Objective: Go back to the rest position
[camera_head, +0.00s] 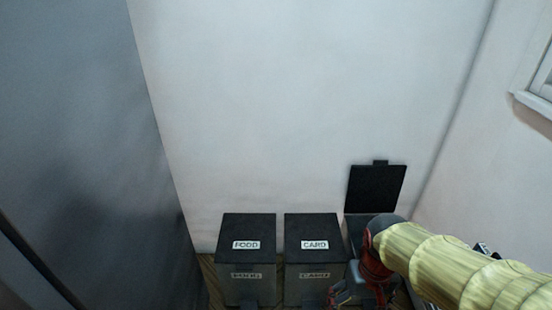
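My arm (450,265) comes in from the lower right, in a pale yellow ribbed sleeve. My gripper (347,292) is at its end, pointing down at the bottom edge of the view. It is in front of the rightmost bin (361,232), whose black lid (376,189) stands open against the wall. The fingers are small and dark here, and I cannot tell whether they are open or shut or hold anything. The arm and gripper hide most of that bin's front and its inside.
A bin labelled FOOD (246,285) and a bin labelled CARD (313,291) stand left of the open bin, lids shut. A tall grey panel (90,130) fills the left side. White walls close off the back and right. A window frame (535,100) is at the right edge.

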